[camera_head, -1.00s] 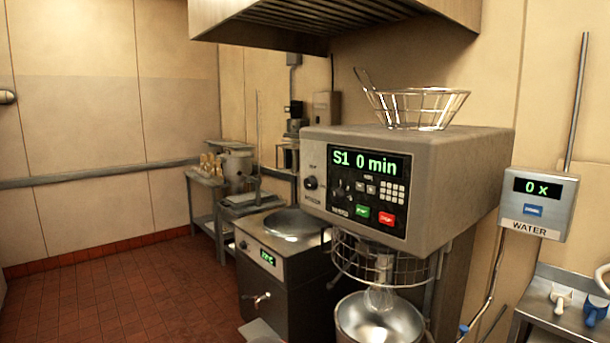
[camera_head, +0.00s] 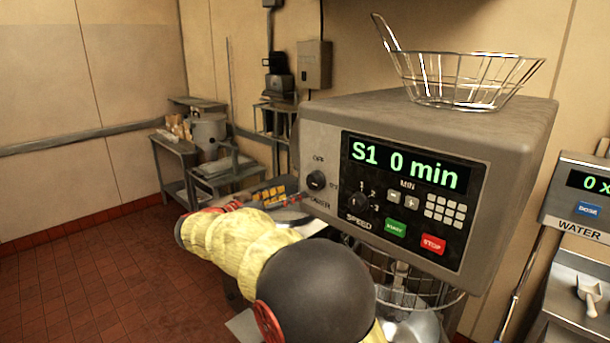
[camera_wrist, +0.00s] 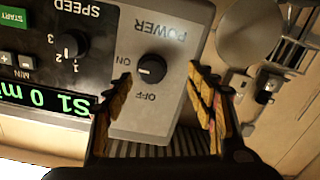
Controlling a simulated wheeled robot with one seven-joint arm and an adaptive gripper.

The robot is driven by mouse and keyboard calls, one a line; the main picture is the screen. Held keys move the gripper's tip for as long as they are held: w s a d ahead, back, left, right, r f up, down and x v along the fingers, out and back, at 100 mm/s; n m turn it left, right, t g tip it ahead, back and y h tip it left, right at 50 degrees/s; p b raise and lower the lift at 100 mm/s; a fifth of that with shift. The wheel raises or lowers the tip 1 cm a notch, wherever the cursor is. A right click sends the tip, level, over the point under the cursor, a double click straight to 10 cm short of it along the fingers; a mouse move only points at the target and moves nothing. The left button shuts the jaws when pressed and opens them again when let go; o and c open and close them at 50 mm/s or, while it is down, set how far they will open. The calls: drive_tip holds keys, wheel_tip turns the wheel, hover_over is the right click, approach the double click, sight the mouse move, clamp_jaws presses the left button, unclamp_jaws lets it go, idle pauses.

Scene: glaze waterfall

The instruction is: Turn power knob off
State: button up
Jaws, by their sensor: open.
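The power knob (camera_head: 316,180) is a small black dial on the left part of the grey mixer's front panel. Labels around it read POWER, ON and OFF. In the wrist view the picture is upside down, and the knob (camera_wrist: 152,68) shows between my fingertips, with its pale mark on the side of the ON label. My gripper (camera_head: 285,196) is open and empty, just left of and below the knob in the head view. In the wrist view its yellow-orange fingers (camera_wrist: 160,74) spread to either side of the knob. I cannot tell whether either touches it.
The speed knob (camera_head: 360,202), green START button (camera_head: 395,228) and red STOP button (camera_head: 433,244) are close to the right. A wire basket (camera_head: 470,82) sits on top of the mixer. A water dispenser (camera_head: 590,190) hangs at the right. Open floor (camera_head: 95,270) lies left.

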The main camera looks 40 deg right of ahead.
sight(311, 181)
drive_tip(key=d+m, duration=0.1)
drive_tip(key=d, duration=0.1)
drive_tip(key=d+r+m, duration=0.1)
drive_tip(key=d, duration=0.2)
drive_tip(key=d+r+m, duration=0.1)
drive_tip(key=d, duration=0.1)
drive_tip(key=shift+s+d+m+g+h, duration=0.1)
drive_tip(key=shift+d+m+g+h, duration=0.2)
drive_tip(key=shift+d, duration=0.1)
drive_tip(key=shift+c, duration=1.1)
drive_tip(key=c, duration=0.9)
